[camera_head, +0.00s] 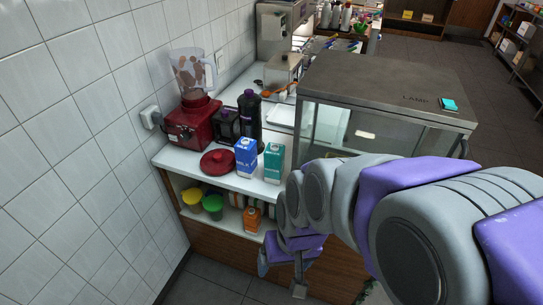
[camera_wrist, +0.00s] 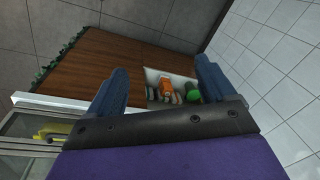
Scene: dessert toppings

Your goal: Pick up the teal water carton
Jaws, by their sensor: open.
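The teal water carton (camera_head: 274,163) stands upright on the white counter near its front edge in the head view. A blue milk carton (camera_head: 245,157) stands just left of it, close beside it. My gripper (camera_head: 282,275) is below the counter top, in front of the wooden cabinet, lower than the teal carton and apart from it. In the wrist view, my gripper (camera_wrist: 160,68) has its two fingers wide apart with nothing between them. The teal carton does not show clearly in the wrist view.
A glass display case (camera_head: 385,85) stands right of the cartons. The shelf below holds a green-lidded jar (camera_head: 213,204) and an orange carton (camera_head: 252,217).

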